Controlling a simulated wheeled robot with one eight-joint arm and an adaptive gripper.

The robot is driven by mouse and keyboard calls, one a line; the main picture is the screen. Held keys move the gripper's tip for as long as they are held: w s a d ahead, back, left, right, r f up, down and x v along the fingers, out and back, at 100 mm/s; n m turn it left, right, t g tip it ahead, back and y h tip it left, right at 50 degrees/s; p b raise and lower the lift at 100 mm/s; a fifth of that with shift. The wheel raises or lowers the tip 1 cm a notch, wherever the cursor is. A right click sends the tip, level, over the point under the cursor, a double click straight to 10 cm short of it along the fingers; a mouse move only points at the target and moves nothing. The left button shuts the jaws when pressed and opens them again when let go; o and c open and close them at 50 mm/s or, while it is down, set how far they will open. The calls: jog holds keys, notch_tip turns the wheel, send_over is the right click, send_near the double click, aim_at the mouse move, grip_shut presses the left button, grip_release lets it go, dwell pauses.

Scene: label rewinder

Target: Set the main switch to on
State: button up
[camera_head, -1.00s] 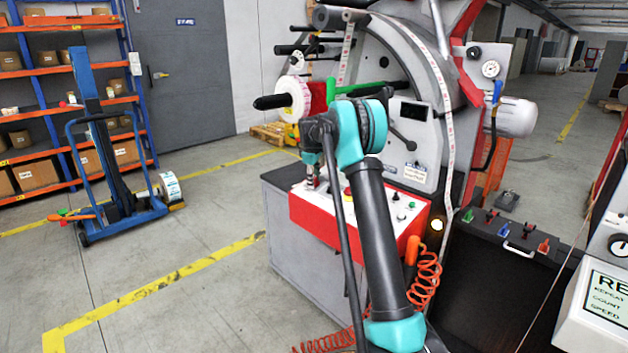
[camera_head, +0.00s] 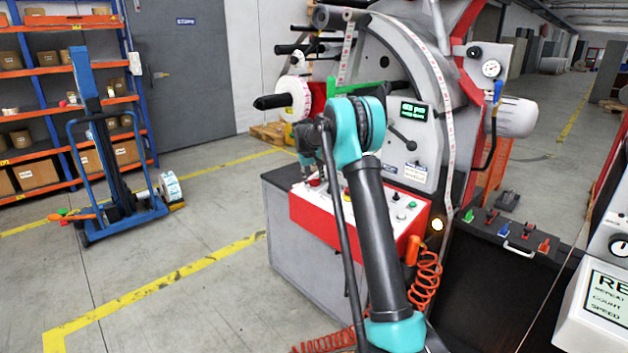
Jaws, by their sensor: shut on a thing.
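The red-and-white control panel (camera_head: 372,222) is on the front of the label rewinder. My gripper (camera_head: 314,180) points down at the left end of this panel, partly behind my own arm. It is shut on the main switch there; the switch is mostly hidden by the fingers, so its exact position cannot be read. The small display (camera_head: 413,111) on the machine's face is lit with green characters.
A yellow button, a green button (camera_head: 411,205) and small black knobs sit on the panel right of my gripper. A white label roll (camera_head: 293,99) on a black spindle is above. A coiled orange hose (camera_head: 426,281) hangs at the right.

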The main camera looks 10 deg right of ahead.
jog(key=shift+m, duration=0.6)
jog(key=o, duration=1.2)
jog(key=shift+c, duration=0.2)
jog(key=v, duration=1.2)
